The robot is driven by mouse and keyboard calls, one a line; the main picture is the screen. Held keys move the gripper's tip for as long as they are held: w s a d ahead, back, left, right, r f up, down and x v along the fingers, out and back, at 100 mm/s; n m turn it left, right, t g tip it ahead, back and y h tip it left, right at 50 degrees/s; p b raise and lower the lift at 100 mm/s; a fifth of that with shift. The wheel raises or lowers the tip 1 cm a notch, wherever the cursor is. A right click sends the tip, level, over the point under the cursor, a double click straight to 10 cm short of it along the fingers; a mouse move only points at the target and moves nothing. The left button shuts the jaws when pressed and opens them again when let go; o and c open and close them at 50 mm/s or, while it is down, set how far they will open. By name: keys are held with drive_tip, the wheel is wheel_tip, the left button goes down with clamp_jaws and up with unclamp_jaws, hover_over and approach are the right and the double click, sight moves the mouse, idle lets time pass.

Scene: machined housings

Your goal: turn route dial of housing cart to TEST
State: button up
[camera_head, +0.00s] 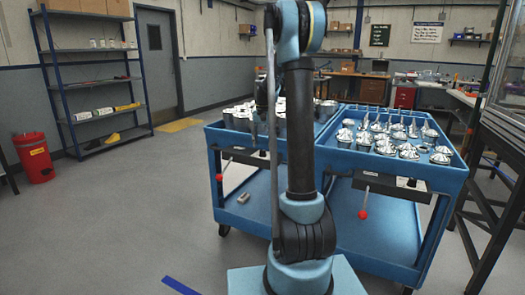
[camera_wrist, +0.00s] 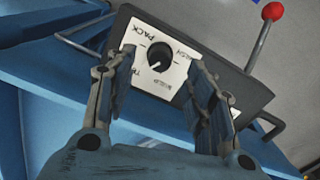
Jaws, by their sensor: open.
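In the wrist view a black round dial (camera_wrist: 158,56) sits on a white plate (camera_wrist: 143,38) on a dark box (camera_wrist: 240,82). PACK reads clearly beside the dial; the other labels are small or partly covered, one beginning with T at the left finger. I cannot tell surely which label the dial's mark faces. My gripper (camera_wrist: 152,80) is open, its fingers on either side of the dial in the picture, with no contact visible.
A red-knobbed lever (camera_wrist: 273,11) sticks out near the box. In the head view, red-knobbed levers (camera_head: 363,214) hang below the cart's trays, which hold several metal parts (camera_head: 400,140). A dark metal frame (camera_head: 490,180) stands close at right.

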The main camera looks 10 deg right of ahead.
sight(263, 151)
wheel_tip(263, 151, up, 7)
drive_tip(key=shift+r, duration=0.2)
idle(0.4)
